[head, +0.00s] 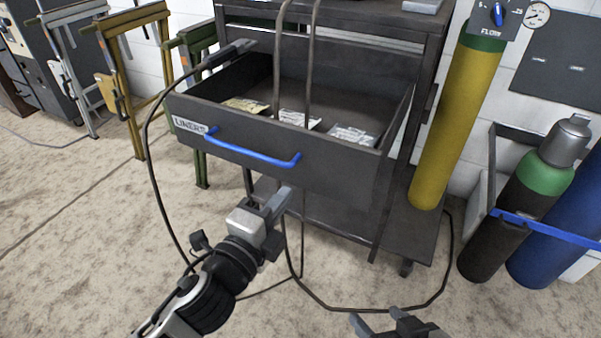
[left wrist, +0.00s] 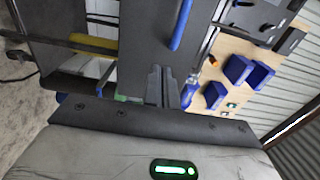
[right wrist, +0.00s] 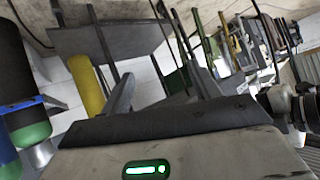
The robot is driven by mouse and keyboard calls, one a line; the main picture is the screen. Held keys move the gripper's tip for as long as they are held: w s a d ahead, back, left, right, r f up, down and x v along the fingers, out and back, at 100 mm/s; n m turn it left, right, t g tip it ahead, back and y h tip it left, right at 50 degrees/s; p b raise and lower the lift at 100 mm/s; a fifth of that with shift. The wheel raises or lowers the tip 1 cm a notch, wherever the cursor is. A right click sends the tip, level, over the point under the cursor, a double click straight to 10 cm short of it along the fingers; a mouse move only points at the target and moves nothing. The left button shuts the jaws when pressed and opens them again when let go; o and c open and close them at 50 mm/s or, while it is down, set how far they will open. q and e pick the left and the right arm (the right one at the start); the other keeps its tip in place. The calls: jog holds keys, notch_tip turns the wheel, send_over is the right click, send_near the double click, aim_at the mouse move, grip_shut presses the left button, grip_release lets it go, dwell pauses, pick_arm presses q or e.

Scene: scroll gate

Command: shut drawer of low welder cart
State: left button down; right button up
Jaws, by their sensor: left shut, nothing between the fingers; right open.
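The dark grey welder cart (head: 370,25) stands in the upper middle of the head view. Its drawer (head: 225,148), labelled LINERS, is pulled well out towards me, with several packets (head: 350,135) inside. A blue bar handle (head: 250,153) runs across the drawer front and also shows in the left wrist view (left wrist: 183,22). My left gripper (head: 281,198) is shut and empty, in front of and below the handle's right end in the head view, apparently apart from it. My right gripper (head: 378,318) is open and empty, low near the bottom edge, well away from the drawer.
A cable (head: 150,165) hangs from the drawer's left side, and another hose (head: 400,309) lies on the floor. A yellow cylinder (head: 458,120) stands at the cart's right, with a black-and-green cylinder (head: 510,215) beyond. Stands (head: 130,65) are at left.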

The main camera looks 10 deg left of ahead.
aim_at(308, 164)
pick_arm(q)
jog(key=x, duration=0.7)
jog(key=shift+w+b, duration=0.2)
jog(key=shift+b, duration=0.15)
